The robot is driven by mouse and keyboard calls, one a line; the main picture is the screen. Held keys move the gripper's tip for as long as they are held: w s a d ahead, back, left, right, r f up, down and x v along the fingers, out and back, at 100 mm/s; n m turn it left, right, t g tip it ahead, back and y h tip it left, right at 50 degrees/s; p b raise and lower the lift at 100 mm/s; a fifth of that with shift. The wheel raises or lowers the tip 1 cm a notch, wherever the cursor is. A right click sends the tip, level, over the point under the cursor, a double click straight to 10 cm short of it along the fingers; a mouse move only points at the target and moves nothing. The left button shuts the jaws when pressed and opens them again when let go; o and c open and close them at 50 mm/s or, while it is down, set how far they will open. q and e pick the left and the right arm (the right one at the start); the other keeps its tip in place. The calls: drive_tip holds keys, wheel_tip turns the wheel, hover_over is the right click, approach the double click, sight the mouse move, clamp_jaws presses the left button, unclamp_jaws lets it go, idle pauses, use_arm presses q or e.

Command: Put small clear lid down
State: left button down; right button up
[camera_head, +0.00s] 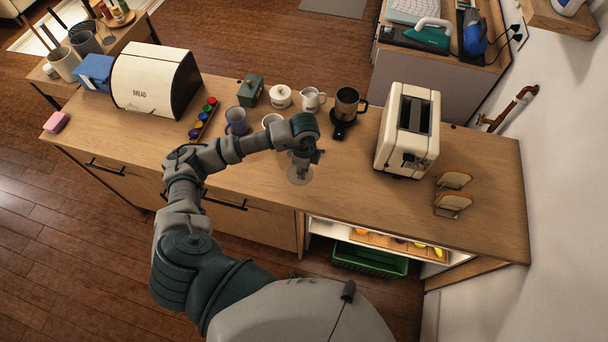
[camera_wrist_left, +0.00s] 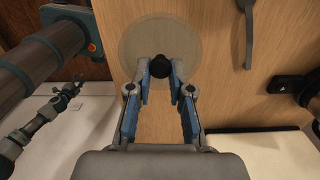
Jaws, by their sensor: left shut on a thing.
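A small clear round lid with a black knob shows in the head view (camera_head: 299,177) as a faint disc below my left gripper (camera_head: 304,157), over the front part of the wooden counter (camera_head: 235,162). In the left wrist view the lid (camera_wrist_left: 133,48) is a see-through disc in front of wood. My left gripper (camera_wrist_left: 163,77) is shut on the lid's black knob, one finger on each side. I cannot tell whether the lid touches the counter. A small arm end that looks like my right gripper (camera_wrist_left: 68,92) shows at the left of the wrist view, too small to read.
A mug (camera_head: 237,121), a white jug (camera_head: 312,99) and a dark coffee maker (camera_head: 347,104) stand behind the gripper. A toaster (camera_head: 408,130) and a toast rack (camera_head: 452,192) are at right, a bread box (camera_head: 150,82) at left. Counter between gripper and toaster is clear.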

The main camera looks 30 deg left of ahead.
use_arm(q)
wheel_tip(320, 180, down, 4)
drive_tip(key=shift+d+r, duration=0.1)
drive_tip(key=shift+d, duration=0.05)
wheel_tip(320, 180, down, 2)
drive_tip(key=shift+w+f+p, duration=0.1)
drive_tip(key=shift+w+p, duration=0.05)
drive_tip(key=shift+p, duration=0.15)
drive_tip(key=c, duration=1.3)
unclamp_jaws()
drive_tip(key=shift+o, duration=1.2)
wheel_tip(320, 180, up, 11)
drive_tip(key=shift+r+b, duration=0.1)
drive_tip(key=shift+b, duration=0.6)
drive_tip(key=shift+r, duration=0.5)
use_arm(e)
drive_tip(key=shift+s+d+f, duration=0.2)
drive_tip(key=shift+s+f, duration=0.25)
drive_tip(key=shift+s, duration=0.15)
